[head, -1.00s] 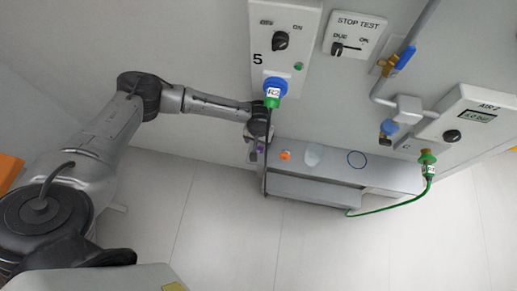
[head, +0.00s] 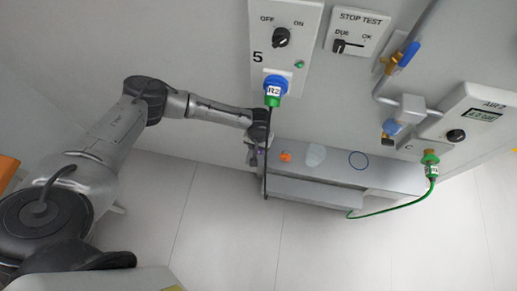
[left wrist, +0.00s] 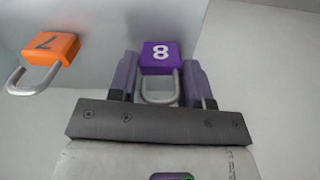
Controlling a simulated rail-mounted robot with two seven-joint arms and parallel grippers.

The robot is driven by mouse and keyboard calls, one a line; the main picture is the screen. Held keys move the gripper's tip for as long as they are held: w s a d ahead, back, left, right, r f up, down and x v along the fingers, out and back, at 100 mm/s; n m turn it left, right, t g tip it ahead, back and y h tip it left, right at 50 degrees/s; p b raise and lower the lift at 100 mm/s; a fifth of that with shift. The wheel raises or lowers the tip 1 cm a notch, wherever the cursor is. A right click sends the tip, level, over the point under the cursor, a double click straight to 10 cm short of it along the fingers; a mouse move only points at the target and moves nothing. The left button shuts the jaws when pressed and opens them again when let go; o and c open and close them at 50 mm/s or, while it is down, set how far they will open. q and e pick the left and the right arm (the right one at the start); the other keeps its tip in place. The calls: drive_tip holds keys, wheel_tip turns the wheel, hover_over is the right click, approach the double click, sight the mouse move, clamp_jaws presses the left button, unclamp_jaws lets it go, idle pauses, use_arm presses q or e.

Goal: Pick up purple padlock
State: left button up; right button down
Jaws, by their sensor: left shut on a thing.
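The purple padlock (left wrist: 160,56), marked 8, sits between the two fingers of my left gripper (left wrist: 160,76) in the left wrist view. The fingers are shut on its body, and its grey shackle points back toward the gripper's palm. In the head view my left gripper (head: 254,158) is at the left end of the grey ledge (head: 385,177), and the padlock is mostly hidden there. I cannot tell whether the padlock still touches the ledge. My right gripper is in neither view.
An orange padlock (left wrist: 50,48), marked 7, lies close by on the ledge; it also shows in the head view (head: 285,156). A dark cable hangs from the green R2 plug (head: 273,97) beside the gripper.

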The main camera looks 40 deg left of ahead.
use_arm(q)
drive_tip(key=shift+c, duration=0.8)
drive_tip(key=shift+r, duration=0.1)
